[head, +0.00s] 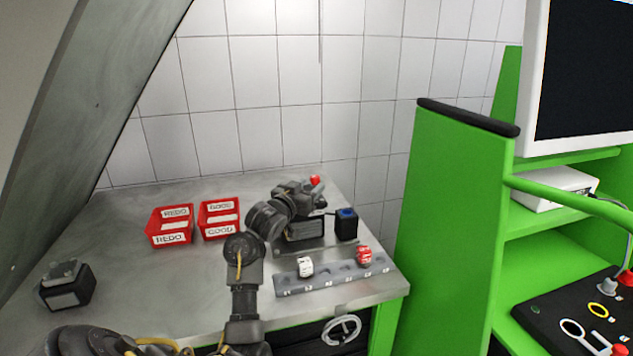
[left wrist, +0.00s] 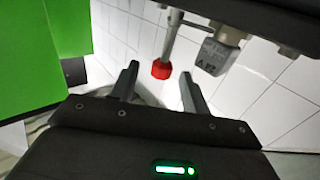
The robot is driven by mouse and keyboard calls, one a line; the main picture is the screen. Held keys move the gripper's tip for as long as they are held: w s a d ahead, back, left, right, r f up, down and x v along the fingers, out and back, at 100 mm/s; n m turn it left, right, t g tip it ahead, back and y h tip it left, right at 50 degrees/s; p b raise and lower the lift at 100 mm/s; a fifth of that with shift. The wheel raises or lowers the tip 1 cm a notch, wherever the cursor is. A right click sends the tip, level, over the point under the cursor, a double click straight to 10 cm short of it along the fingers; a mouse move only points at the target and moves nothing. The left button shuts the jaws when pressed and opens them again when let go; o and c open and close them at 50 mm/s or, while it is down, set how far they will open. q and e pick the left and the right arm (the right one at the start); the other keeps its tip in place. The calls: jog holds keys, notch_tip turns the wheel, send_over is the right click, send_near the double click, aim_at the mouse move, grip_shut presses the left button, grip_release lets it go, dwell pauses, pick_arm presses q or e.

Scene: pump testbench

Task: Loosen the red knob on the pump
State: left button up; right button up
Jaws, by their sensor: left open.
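The red knob (head: 315,180) shows as a small red spot at the far end of the pump (head: 305,229), just beyond my left gripper (head: 302,192). My arm and gripper hide much of the pump. In the left wrist view the red knob (left wrist: 161,70) sits at the end of a grey metal rod. The two dark fingers of my left gripper (left wrist: 159,75) are apart, one on each side of the knob in the picture. I cannot tell whether they touch it. A grey block (left wrist: 214,56) with lettering hangs beside the rod. My right gripper is not in view.
Red bins marked REDO (head: 171,226) and GOOD (head: 220,219) stand left of the pump. A grey rack (head: 335,279) holds a white piece and a red piece in front. A black box (head: 346,225) stands right. A green panel (head: 455,200) rises beyond the table's right edge.

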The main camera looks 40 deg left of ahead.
aim_at(313, 182)
pick_arm(q)
jog(key=w, duration=0.1)
jog(key=w+a, duration=0.1)
jog(key=w, duration=0.1)
jog(key=shift+r, duration=0.15)
jog(key=shift+w, duration=0.6)
jog(key=shift+s, duration=0.1)
jog(key=c, duration=1)
